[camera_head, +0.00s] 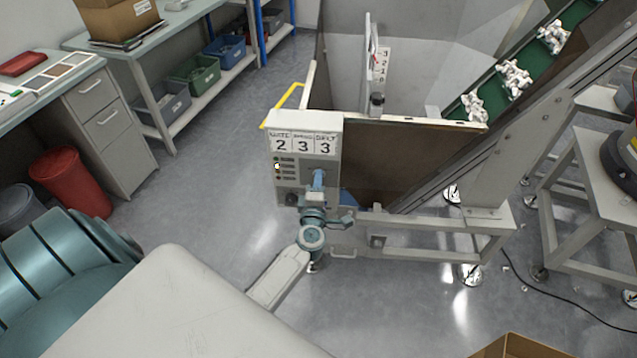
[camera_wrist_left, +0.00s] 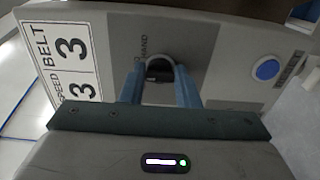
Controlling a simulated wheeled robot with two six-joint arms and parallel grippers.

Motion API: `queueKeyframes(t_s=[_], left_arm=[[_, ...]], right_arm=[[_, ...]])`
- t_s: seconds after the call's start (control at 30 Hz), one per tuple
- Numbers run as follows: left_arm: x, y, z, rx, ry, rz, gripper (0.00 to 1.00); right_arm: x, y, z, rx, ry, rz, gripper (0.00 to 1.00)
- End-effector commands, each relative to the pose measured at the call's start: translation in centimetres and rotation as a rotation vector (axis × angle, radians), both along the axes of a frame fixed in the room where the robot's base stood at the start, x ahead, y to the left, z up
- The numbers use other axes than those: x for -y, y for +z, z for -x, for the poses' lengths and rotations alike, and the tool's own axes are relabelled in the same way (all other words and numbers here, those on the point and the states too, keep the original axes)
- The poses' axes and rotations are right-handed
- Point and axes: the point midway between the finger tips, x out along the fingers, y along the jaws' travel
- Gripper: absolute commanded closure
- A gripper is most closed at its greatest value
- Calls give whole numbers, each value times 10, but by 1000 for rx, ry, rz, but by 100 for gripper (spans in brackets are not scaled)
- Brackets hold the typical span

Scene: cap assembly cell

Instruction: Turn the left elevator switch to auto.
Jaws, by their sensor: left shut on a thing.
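The left elevator's control box (camera_head: 302,142) stands at the hopper's near left corner, with a label reading 2 3 3. My left gripper (camera_head: 318,178) reaches its front panel. In the left wrist view, the two blue fingers (camera_wrist_left: 160,88) are shut on the dark rotary switch (camera_wrist_left: 158,68). The word HAND shows beside the switch; any AUTO marking is hidden, and the knob's exact angle is hard to tell. My right gripper is not in view.
A blue button (camera_wrist_left: 267,69) sits on the panel beside the switch. The brown hopper (camera_head: 385,165) and green conveyor (camera_head: 530,65) are to the right. A red bin (camera_head: 70,182) and shelves with crates stand at left. The floor between is clear.

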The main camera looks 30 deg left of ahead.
Motion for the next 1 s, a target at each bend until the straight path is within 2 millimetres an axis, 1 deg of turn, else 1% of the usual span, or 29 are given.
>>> queueKeyframes(t_s=[0.17,0.2,0.27,0.3,0.57,0.67,0.77,1.0], left_arm=[[0,-1,1,-2,0,0,94],[0,-1,1,-2,0,0,70],[0,-1,1,-2,0,0,58],[0,-1,1,-2,0,0,50],[0,-1,0,-2,0,-1,49],[2,-2,5,-3,0,-1,49],[8,-2,15,-2,0,0,49],[31,-4,59,-3,0,3,49]], right_arm=[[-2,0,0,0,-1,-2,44],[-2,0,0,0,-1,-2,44],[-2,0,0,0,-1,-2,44],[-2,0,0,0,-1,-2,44],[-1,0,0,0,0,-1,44],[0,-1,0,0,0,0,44],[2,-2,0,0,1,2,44],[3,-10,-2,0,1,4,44]])
